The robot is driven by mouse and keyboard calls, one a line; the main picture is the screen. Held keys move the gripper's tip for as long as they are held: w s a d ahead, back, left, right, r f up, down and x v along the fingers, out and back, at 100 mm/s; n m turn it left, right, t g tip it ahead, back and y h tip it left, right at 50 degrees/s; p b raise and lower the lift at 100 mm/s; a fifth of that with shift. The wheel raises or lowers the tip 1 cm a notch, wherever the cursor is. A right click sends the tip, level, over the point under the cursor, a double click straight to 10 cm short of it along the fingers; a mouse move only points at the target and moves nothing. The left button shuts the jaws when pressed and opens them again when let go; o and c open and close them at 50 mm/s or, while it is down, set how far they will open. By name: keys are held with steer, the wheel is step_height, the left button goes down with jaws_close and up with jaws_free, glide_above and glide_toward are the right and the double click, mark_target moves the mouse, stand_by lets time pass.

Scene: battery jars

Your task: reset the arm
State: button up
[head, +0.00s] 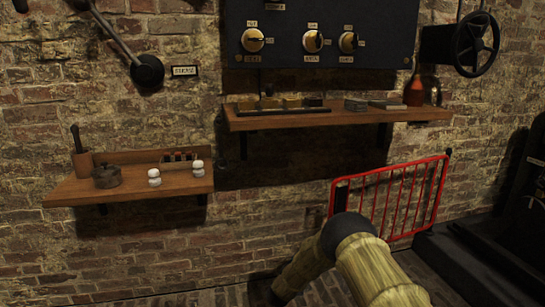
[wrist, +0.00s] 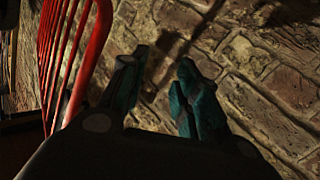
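My gripper (wrist: 162,90) shows in the wrist view with its two dark teal fingers apart and nothing between them. Behind it is the brick wall, and the red railing (wrist: 74,60) runs along the left of that view. In the head view my arm, in pale yellow-brown covering with a dark joint, reaches in at the bottom centre-right in front of the red railing (head: 390,200). My gripper cannot be made out in the head view.
A left wooden shelf (head: 130,188) holds a pot (head: 107,176) and two white knobbed pieces (head: 154,177). A longer shelf (head: 340,117) holds small boxes and a red-brown bottle (head: 414,92). Above it hangs a dark panel with dials (head: 312,41). A handwheel (head: 475,44) is at upper right.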

steer(key=s+d+f+n+g+y+p, duration=0.15)
steer(key=s+f, duration=0.35)
steer(key=s, duration=0.5)
steer(key=s+d+f+n+g+y+p, duration=0.1)
steer(key=s+d+f+g+y, duration=0.2)
steer(key=s, duration=0.6)
steer(key=s+f+n+g+y+p, duration=0.1)
steer(key=s+f+y, duration=0.1)
steer(key=s+f, duration=0.6)
steer(key=s+d+r+m+g+y+p, duration=0.1)
steer(key=s+d+r+g, duration=0.15)
steer(key=s, duration=1.15)
steer(key=s+d+r+g+p, duration=0.1)
steer(key=s+r+g, duration=0.2)
steer(key=s, duration=1)
steer(key=s+d+r+m+g+y+p, duration=0.1)
steer(key=s+d+r+g, duration=0.15)
steer(key=s, duration=1.15)
step_height(320, 180, up, 40)
steer(key=s+g+p, duration=0.1)
steer(key=p, duration=3.6)
steer(key=shift+s+a, duration=0.15)
steer(key=shift+s, duration=0.25)
steer(key=shift+s+n+g+h, duration=0.1)
steer(key=shift+n+g+h, duration=0.15)
